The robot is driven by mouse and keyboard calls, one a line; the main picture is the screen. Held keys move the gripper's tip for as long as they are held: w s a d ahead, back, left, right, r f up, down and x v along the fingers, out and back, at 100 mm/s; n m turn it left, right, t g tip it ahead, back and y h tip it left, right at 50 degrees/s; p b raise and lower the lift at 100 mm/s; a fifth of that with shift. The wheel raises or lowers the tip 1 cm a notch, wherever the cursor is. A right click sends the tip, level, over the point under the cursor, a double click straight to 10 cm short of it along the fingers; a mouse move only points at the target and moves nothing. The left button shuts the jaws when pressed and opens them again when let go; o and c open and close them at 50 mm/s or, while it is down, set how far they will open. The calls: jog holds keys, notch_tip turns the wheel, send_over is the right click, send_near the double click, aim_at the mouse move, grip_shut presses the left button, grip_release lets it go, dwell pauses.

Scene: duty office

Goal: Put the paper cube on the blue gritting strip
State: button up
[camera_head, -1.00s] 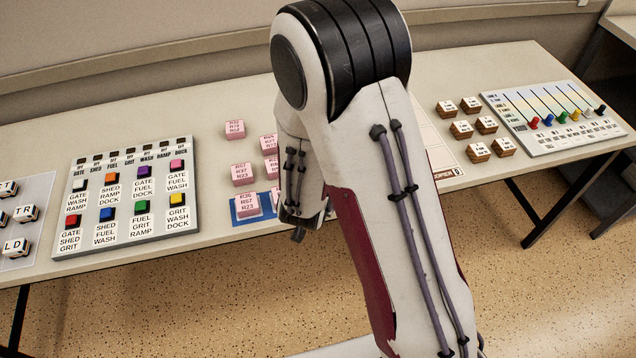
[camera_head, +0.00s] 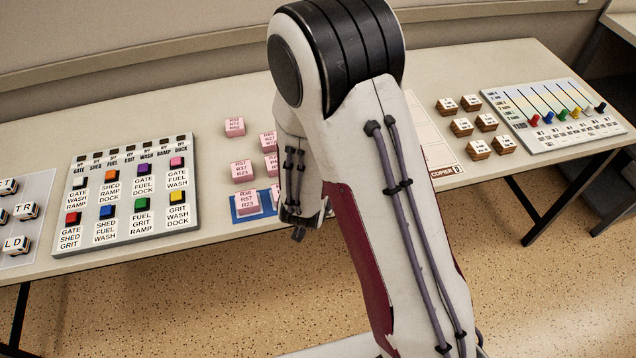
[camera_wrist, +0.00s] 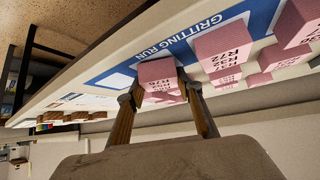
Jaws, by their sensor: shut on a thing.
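My gripper (camera_wrist: 157,86) is shut on a pink paper cube (camera_wrist: 158,70) in the wrist view. The held cube is at the blue gritting strip (camera_wrist: 196,36), which carries the words GRITTING RUN; I cannot tell whether it touches the strip. Another pink cube (camera_wrist: 221,44) stands to its right on the strip, and one more (camera_wrist: 298,22) further right. In the head view the strip's left end (camera_head: 238,217) shows with a labelled pink cube (camera_head: 246,203) on it. My arm hides the fingers, the held cube and the rest of the strip there.
Loose pink cubes (camera_head: 234,127) stand behind the strip. A panel with coloured buttons (camera_head: 125,197) lies to the left, with lettered blocks (camera_head: 25,211) beyond it. Brown blocks (camera_head: 461,128) and a board with coloured pegs (camera_head: 553,117) are on the right. Bare table lies behind the panel.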

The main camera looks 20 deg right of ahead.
jog(key=shift+f, duration=0.2)
jog(key=o, duration=1.3)
jog(key=shift+s+r, duration=0.1)
jog(key=shift+v, duration=3.6)
jog(key=shift+a, duration=0.1)
